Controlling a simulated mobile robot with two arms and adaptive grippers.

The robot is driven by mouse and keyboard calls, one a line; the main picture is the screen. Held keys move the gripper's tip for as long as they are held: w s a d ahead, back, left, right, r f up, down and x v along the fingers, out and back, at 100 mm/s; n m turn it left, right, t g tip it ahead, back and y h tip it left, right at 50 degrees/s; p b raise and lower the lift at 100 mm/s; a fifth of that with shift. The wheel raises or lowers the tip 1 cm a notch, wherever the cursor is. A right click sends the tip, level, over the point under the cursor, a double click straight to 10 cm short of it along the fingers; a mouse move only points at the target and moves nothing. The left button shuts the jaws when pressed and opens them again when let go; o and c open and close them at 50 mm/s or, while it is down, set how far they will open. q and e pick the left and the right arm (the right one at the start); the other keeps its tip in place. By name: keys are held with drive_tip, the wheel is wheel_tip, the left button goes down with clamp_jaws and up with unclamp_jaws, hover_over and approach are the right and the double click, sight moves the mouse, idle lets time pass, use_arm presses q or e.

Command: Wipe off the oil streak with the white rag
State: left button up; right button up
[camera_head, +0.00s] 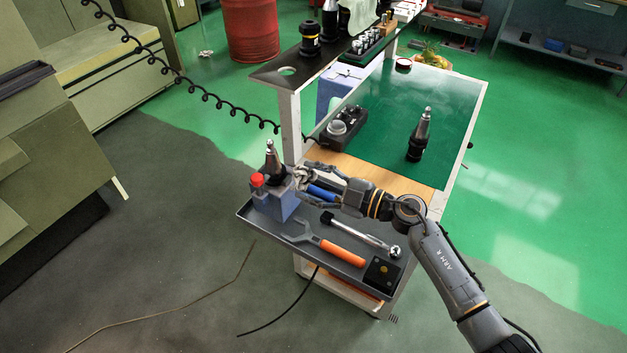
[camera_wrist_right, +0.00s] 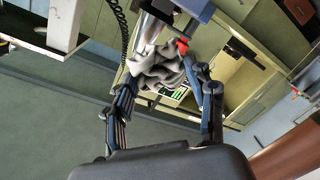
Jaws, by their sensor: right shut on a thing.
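My right gripper (camera_head: 308,180) reaches in from the right over the grey lower tray of the cart. It is shut on a crumpled grey-looking rag (camera_wrist_right: 160,68), which shows between both fingers in the right wrist view. In the head view the rag (camera_head: 305,177) is small and partly hidden by the fingers, close beside the blue tool-holding block (camera_head: 283,204). A pale cloth (camera_head: 361,14) also hangs on the upper shelf. I cannot make out the oil streak clearly on the green mat (camera_head: 385,125) or elsewhere. My left gripper is not in view.
The tray (camera_head: 262,222) holds an orange-handled wrench (camera_head: 340,252) and a ratchet (camera_head: 358,232). A tool holder (camera_head: 419,137) stands on the mat, and a dark grey device (camera_head: 342,130) sits at its left edge. The shelf post (camera_head: 291,128) rises near my gripper. Much of the mat is bare.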

drive_tip(key=shift+f+b+x, duration=0.2)
drive_tip(key=shift+b+x, duration=0.25)
drive_tip(key=shift+x, duration=2.1)
drive_tip(key=shift+w+a+f, duration=0.1)
drive_tip(key=shift+w+a, duration=0.4)
drive_tip(key=shift+w, duration=0.2)
drive_tip(key=shift+w+d, duration=0.1)
drive_tip(key=shift+w+d+p, duration=0.35)
drive_tip(key=shift+w+p, duration=0.1)
drive_tip(key=shift+w, duration=0.1)
drive_tip(key=shift+s+a+p, duration=0.45)
drive_tip(key=shift+s+a, duration=0.1)
drive_tip(key=shift+s, duration=0.15)
